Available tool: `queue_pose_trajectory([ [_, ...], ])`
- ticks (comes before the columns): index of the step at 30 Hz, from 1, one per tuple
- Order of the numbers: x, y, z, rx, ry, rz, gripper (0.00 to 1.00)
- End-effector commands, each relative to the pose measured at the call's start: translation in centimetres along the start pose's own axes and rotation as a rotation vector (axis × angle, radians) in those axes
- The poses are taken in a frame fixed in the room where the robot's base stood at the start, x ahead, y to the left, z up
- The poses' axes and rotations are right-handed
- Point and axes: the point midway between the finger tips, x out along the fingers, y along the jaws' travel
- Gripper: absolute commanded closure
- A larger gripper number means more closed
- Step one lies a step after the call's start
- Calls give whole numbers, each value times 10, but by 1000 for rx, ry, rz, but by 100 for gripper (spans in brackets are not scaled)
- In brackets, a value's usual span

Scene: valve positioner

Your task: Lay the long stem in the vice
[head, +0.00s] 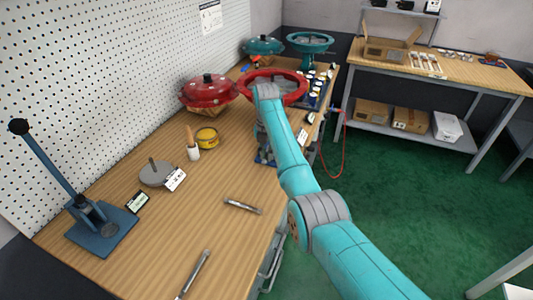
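Two grey metal stems lie on the wooden bench. The longer-looking stem (195,275) is at the front, tilted, with its near end at the bottom edge of the picture. The shorter-looking stem (242,206) lies further back near the bench's right edge. A blue fixture (264,157), perhaps the vice, shows at the right bench edge, mostly hidden behind my arm. My arm reaches forward over that edge, its grey wrist in front of a red handwheel. My gripper's fingers are hidden, and I cannot see whether it holds anything.
A blue lever press (103,232) stands at the left. Red handwheels, one a red valve top (207,91), stand further back. The front-middle bench is largely clear.

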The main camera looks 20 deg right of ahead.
Motion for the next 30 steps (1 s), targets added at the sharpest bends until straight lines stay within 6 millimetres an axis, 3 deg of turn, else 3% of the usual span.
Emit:
queue_pose_trajectory([
  [1, -1, 0, 0, 0, -1, 1, 72],
  [3, -1, 0, 0, 0, -1, 1, 56],
  [14, -4, 0, 0, 0, -1, 0, 56],
  [30, -72, 0, 0, 0, -1, 1, 56],
])
